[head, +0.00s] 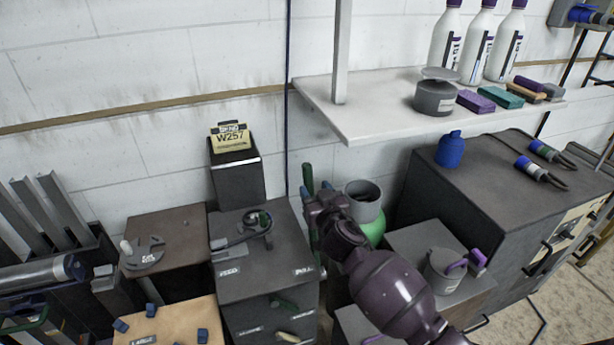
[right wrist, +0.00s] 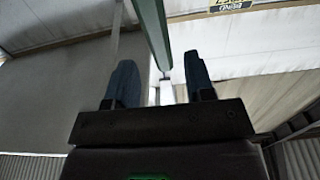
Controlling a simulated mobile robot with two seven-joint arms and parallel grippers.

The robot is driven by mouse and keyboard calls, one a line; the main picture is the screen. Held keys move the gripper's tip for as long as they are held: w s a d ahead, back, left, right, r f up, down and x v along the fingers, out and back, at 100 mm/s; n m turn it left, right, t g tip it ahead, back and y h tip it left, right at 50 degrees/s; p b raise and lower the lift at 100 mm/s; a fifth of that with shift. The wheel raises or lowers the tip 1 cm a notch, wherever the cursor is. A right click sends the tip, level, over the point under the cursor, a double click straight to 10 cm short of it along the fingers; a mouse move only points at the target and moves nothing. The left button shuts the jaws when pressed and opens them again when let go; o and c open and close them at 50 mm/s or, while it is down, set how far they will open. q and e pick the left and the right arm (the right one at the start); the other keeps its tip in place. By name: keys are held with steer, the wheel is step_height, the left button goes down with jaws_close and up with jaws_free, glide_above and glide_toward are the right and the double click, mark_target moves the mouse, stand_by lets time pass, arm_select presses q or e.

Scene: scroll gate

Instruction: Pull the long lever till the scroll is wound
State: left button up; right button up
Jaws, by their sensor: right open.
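A dark grey cabinet (head: 262,262) stands at centre, with small white labels on its top. A coiled dark fitting with a rounded end (head: 257,222) lies on it; I cannot tell whether it is the scroll. A green bar (head: 308,180), perhaps the long lever, rises behind my right gripper (head: 318,190). The right wrist view shows a long green bar (right wrist: 153,32) running down between the fingertips of my open right gripper (right wrist: 160,82). The fingers stand apart from it on both sides. My left gripper is out of view.
A box with a yellow W257 sign (head: 231,139) stands behind the cabinet. A white shelf (head: 365,125) with bottles is at upper right. A green container (head: 372,222) and a grey mug (head: 442,270) are close to my right arm. A wooden board (head: 175,322) is at lower left.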

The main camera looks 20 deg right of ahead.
mark_target(310, 183)
steer(key=w, duration=0.6)
steer(key=shift+w+a, duration=0.15)
steer(key=shift+w, duration=0.15)
jaws_close()
